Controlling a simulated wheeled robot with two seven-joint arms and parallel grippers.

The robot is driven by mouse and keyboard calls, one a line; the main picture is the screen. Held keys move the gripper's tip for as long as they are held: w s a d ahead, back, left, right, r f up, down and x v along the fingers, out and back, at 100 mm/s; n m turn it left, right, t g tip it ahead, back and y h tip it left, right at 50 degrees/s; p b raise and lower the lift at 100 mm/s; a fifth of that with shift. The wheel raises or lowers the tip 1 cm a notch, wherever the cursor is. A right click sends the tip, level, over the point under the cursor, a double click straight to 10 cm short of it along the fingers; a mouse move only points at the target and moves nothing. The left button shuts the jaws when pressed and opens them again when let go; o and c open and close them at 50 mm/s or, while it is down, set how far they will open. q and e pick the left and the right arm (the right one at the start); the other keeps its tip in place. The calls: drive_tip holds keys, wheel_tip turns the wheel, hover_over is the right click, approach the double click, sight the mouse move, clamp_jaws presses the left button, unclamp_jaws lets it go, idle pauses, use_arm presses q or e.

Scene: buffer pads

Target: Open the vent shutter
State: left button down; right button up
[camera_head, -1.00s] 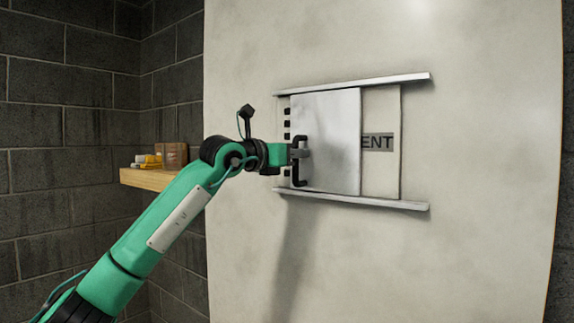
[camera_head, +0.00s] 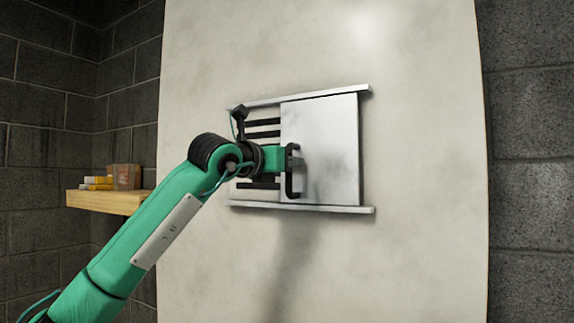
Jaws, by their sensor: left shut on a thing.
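The vent shutter (camera_head: 330,130) is a pale metal plate between an upper rail (camera_head: 310,97) and a lower rail (camera_head: 310,208) on the wall panel. It stands at the right end of the rails. Dark vent slots (camera_head: 262,128) show to its left, partly hidden behind my left arm. A black upright handle (camera_head: 291,190) is on the shutter's left edge. My left gripper (camera_head: 290,160) is shut on this handle. The label seen before is now covered by the shutter. My right gripper is not in view.
A wooden shelf (camera_head: 100,200) juts out at the left, with a brown box (camera_head: 127,177) and small yellow items (camera_head: 98,183) on it. Dark block walls flank the pale panel (camera_head: 420,200). The panel right of the rails is bare.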

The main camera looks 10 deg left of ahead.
use_arm(q)
drive_tip(key=c, duration=1.6)
unclamp_jaws()
drive_tip(key=shift+o, duration=0.5)
drive_tip(key=shift+a, duration=0.1)
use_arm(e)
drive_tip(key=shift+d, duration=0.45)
